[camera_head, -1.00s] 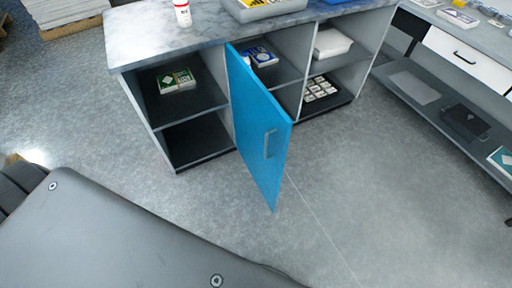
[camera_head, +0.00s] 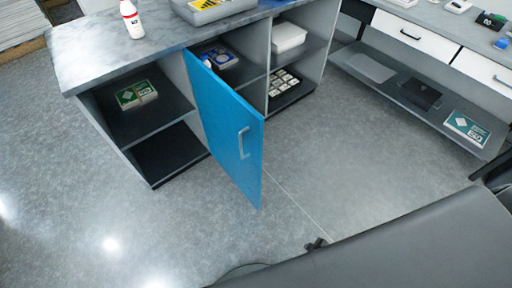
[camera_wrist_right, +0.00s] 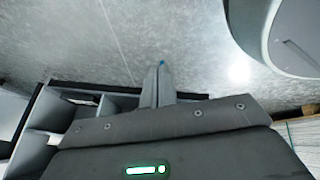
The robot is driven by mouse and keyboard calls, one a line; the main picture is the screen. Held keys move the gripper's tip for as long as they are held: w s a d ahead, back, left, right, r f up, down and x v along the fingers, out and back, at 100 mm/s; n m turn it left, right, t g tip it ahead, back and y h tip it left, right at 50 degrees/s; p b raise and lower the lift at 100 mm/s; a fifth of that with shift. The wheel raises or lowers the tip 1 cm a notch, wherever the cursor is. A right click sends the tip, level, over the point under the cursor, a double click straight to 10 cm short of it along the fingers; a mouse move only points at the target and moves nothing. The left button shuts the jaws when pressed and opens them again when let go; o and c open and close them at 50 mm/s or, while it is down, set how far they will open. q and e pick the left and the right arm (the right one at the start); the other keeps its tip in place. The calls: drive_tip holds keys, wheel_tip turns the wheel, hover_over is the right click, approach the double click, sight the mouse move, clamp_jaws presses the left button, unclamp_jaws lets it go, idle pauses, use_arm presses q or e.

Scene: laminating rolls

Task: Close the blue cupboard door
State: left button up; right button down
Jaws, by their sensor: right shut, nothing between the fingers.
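The blue cupboard door (camera_head: 225,128) stands open in the head view. It swings out from the front of a grey cupboard (camera_head: 77,84), into the room. A silver bar handle (camera_head: 243,143) is on the door face turned to the right. My right gripper (camera_head: 317,243) shows small and dark at the end of my arm, low in the picture, apart from the door and to its lower right. In the right wrist view my right gripper (camera_wrist_right: 160,82) is shut and empty, with a tiny blue spot at its tips. My left gripper is not in view.
The cupboard's open shelves hold a green-and-white box (camera_head: 137,94), a blue-and-white pack (camera_head: 218,57) and a white tub (camera_head: 288,37). A bottle (camera_head: 131,19) stands on top. A workbench (camera_head: 440,112) is at the right. Floor (camera_head: 335,170) between is clear.

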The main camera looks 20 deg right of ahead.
drive_tip(key=w+r+n+t+y, duration=0.1)
drive_tip(key=w+r+n+t, duration=0.25)
drive_tip(key=w+r, duration=0.5)
drive_tip(key=n+t+y, duration=0.5)
drive_tip(key=n+y, duration=0.4)
drive_tip(key=n, duration=0.6)
approach(260, 148)
drive_tip(key=s+a+r, duration=0.3)
drive_tip(key=a, duration=0.1)
drive_tip(key=w+a, duration=0.1)
drive_tip(key=w, duration=0.2)
drive_tip(key=w+a+p, duration=0.1)
drive_tip(key=w, duration=0.2)
drive_tip(key=w+a+p, duration=0.1)
drive_tip(key=w, duration=0.1)
drive_tip(key=shift+w+a, duration=0.4)
drive_tip(key=shift+w+d+f+p, duration=0.1)
drive_tip(key=shift+w+d+p, duration=0.05)
drive_tip(key=shift+d+p, duration=0.2)
drive_tip(key=shift+d, duration=0.1)
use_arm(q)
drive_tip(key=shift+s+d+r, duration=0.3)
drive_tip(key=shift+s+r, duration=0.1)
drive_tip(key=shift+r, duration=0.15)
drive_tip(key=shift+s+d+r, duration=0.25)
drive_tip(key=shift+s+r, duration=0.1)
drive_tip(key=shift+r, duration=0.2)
